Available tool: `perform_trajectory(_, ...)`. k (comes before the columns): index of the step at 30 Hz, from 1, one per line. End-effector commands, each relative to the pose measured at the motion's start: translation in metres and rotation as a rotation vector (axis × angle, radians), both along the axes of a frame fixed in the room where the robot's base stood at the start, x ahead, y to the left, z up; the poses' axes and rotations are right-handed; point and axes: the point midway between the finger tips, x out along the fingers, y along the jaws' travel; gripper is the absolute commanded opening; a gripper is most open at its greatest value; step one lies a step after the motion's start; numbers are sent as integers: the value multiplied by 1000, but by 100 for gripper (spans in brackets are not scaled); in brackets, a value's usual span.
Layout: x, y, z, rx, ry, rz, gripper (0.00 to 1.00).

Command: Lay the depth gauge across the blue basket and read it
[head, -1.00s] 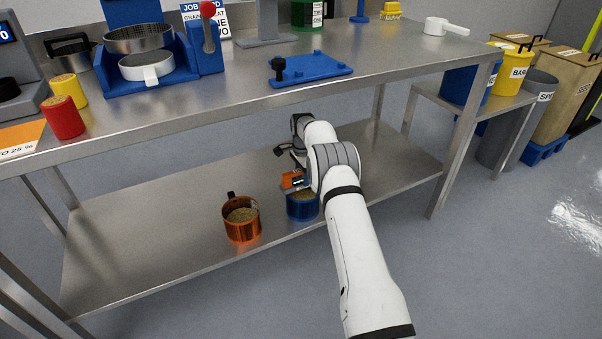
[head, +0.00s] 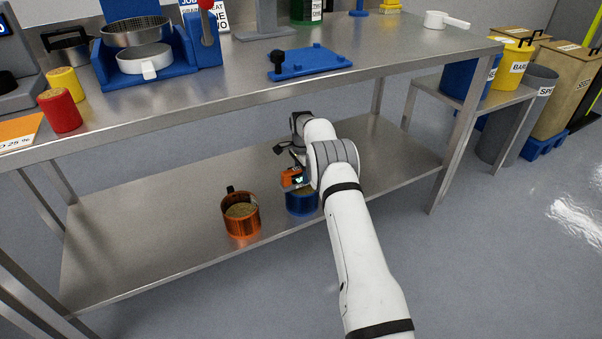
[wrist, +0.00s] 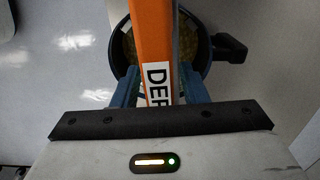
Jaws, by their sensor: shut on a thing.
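The blue basket (head: 301,203) stands on the lower shelf, partly hidden by my arm in the head view. In the wrist view its dark round rim (wrist: 203,72) and side handle show, with grainy contents inside. The orange depth gauge (head: 291,178) is in my gripper (wrist: 160,92), whose blue fingers are shut on it. In the wrist view the gauge (wrist: 152,40) runs over the basket's opening, its label partly readable as "DEP". I cannot tell whether it touches the rim.
A copper-orange basket (head: 241,216) with grainy contents stands just left of the blue one on the lower shelf (head: 140,238). The shelf is clear to the left and right.

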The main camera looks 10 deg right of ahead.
Motion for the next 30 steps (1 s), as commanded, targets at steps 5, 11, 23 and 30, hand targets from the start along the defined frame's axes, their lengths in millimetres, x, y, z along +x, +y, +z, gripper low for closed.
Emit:
perform_trajectory(5, 0, 0, -1, 0, -1, 0, 44)
perform_trajectory(11, 0, 1, -2, 0, 0, 1, 61)
perform_trajectory(23, 0, 1, 4, 0, 0, 1, 65)
perform_trajectory(30, 0, 1, 38, 0, -2, 1, 65)
